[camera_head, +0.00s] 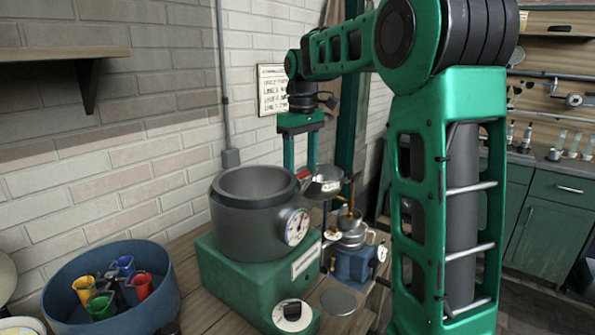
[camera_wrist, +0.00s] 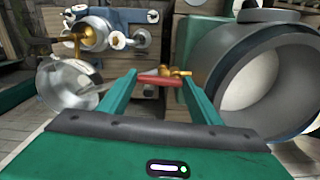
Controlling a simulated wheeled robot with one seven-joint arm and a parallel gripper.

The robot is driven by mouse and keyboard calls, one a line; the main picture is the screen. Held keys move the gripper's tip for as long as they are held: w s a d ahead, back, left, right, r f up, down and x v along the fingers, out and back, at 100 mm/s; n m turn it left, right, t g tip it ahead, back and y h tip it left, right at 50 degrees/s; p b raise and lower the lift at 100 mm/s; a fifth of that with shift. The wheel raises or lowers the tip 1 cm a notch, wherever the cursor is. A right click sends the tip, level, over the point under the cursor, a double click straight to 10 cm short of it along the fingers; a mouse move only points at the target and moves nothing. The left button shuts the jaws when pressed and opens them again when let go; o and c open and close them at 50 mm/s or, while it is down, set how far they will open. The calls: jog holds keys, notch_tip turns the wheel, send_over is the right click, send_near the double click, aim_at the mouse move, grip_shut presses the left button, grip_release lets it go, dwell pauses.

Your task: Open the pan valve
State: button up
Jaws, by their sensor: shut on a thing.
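The pan is a large grey round pot (camera_head: 240,222) with a dial gauge (camera_head: 297,226) on its side, standing on a green base (camera_head: 235,272). It also shows at the right of the wrist view (camera_wrist: 215,75). The valve has a red handle (camera_wrist: 160,81) and a brass body (camera_wrist: 177,72) beside the pan's rim. My gripper (camera_wrist: 160,78) has the red handle between its green fingers and is shut on it. In the head view my gripper (camera_head: 303,171) reaches down to the pan's right rim. How far the valve is turned cannot be told.
A metal bowl (camera_head: 324,184) hangs just right of my gripper. A blue device with a brass spout (camera_head: 350,225) stands behind it. A blue tub (camera_head: 75,300) with several coloured cups is at left. A brick wall (camera_head: 150,130) is close behind.

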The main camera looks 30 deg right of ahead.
aim_at(300, 173)
jog(key=shift+w+r+n, duration=0.15)
jog(key=shift+w+n, duration=0.05)
jog(key=shift+n, duration=0.3)
jog(key=o, duration=1.1)
notch_tip(300, 173, up, 10)
jog(key=shift+r, duration=0.25)
jog(key=shift+a, duration=0.1)
dwell(0.5)
